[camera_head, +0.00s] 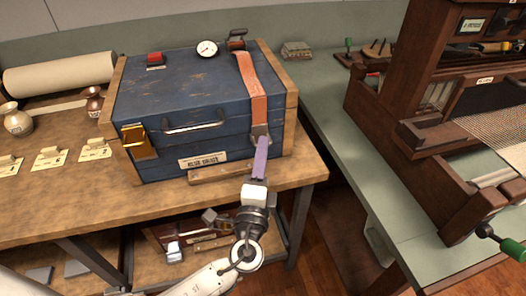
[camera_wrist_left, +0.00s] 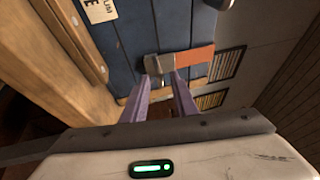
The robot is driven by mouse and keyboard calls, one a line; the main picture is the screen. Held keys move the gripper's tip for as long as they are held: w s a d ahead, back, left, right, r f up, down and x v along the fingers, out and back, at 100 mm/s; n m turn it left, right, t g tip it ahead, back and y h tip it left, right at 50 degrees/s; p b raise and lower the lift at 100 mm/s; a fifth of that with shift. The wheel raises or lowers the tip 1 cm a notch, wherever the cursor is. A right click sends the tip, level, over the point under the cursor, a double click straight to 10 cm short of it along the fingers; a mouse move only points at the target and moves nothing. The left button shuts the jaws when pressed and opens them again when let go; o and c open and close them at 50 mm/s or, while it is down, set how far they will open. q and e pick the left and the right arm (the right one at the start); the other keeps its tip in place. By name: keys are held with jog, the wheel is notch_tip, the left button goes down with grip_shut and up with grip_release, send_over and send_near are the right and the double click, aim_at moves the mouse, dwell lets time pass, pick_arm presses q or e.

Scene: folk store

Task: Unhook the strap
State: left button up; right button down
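A blue wooden chest (camera_head: 185,90) stands shut on a workbench. An orange-brown strap (camera_head: 251,85) runs from a metal bracket on the lid over the front edge to a grey metal buckle (camera_head: 261,136). The strap (camera_wrist_left: 195,57) and its grey buckle (camera_wrist_left: 158,64) also show in the left wrist view. My left gripper (camera_head: 261,143) reaches up from below, its purple fingertips at the buckle. In the left wrist view the fingers (camera_wrist_left: 164,74) are apart, with the buckle at their tips; I cannot tell whether they touch it. My right gripper is not in view.
The chest front has a brass latch (camera_head: 138,141), a handle (camera_head: 195,127) and a label (camera_head: 203,160). A gauge (camera_head: 207,48) and red switch (camera_head: 155,59) are on top. Vases and paper tags lie left. A loom (camera_head: 400,110) stands on the right table (camera_head: 325,95).

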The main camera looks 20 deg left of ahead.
pick_arm(q)
grip_shut()
dwell(1.3)
